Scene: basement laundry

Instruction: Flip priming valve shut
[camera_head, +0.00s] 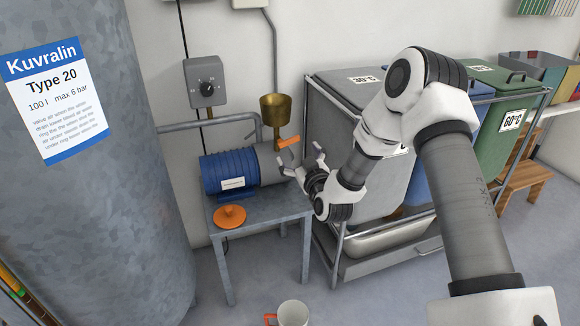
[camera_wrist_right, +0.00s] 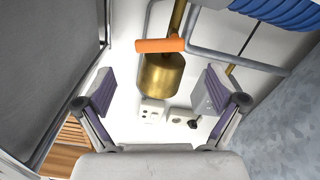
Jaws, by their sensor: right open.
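The priming valve's orange lever (camera_head: 288,142) sits just below a brass funnel (camera_head: 274,107) above the blue pump (camera_head: 228,171). The lever points to the right, roughly across the brass pipe. In the right wrist view, which looks upside down, the lever (camera_wrist_right: 160,45) lies across the pipe beside the funnel (camera_wrist_right: 162,74). My right gripper (camera_head: 302,160) is open and empty, just right of the lever and slightly lower. Its two fingers (camera_wrist_right: 157,92) are spread wide in the wrist view, and neither visibly touches the lever. My left gripper is not in view.
The pump stands on a grey metal table (camera_head: 275,209) with an orange disc-shaped part (camera_head: 230,217). A large grey tank (camera_head: 120,200) stands at left. A rack of laundry bins (camera_head: 340,150) is close on the right.

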